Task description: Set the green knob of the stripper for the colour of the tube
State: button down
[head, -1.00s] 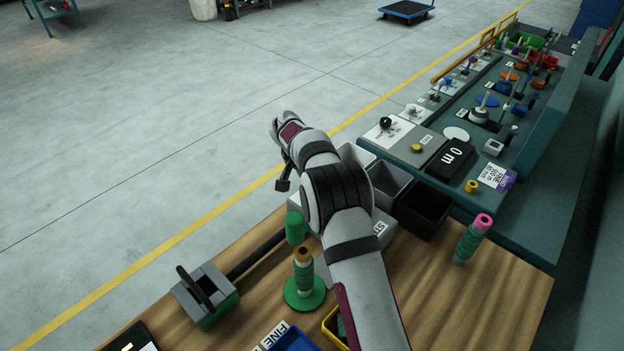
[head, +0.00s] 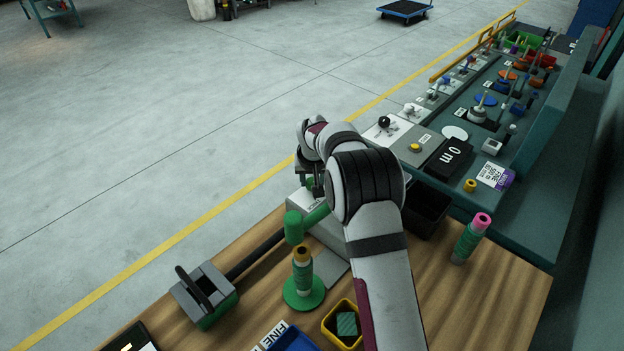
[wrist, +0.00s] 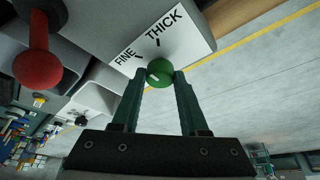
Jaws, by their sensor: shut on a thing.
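In the wrist view the green knob (wrist: 159,71) sits on a white plate (wrist: 187,22) marked FINE and THICK. My gripper (wrist: 160,77) is shut on the knob, one dark green finger at each side. A short white mark shows on the knob's face; I cannot tell which label it is set to. In the head view my gripper (head: 307,180) is at the grey stripper box (head: 322,228), largely hidden by my arm. A green tube with a tan top (head: 302,272) stands on a round green base. Another green tube, pink-topped (head: 471,240), stands at the right.
A red ball-ended lever (wrist: 38,70) is close to my gripper in the wrist view. A yellow bin (head: 343,326) and a slotted grey block (head: 205,295) are on the wooden table. A black bin (head: 427,211) stands behind my arm. A control bench (head: 440,125) is at the right.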

jog(key=shift+w+n, duration=0.1)
jog(key=shift+n, duration=0.4)
jog(key=shift+r, duration=0.1)
jog(key=shift+c, duration=2.1)
grip_release()
jog(key=v, duration=1.6)
jog(key=s+a+f+m+g+h, duration=0.1)
jog(key=a+f+m+h, duration=0.15)
jog(key=f, duration=0.25)
jog(key=s+a+f+m+h, duration=0.2)
jog(key=f+m+h, duration=0.1)
jog(key=f, duration=0.2)
jog(key=a+m+t+h, duration=0.5)
jog(key=a+m, duration=0.1)
jog(key=a, duration=0.1)
jog(key=x, duration=1.6)
jog(key=shift+w, duration=0.25)
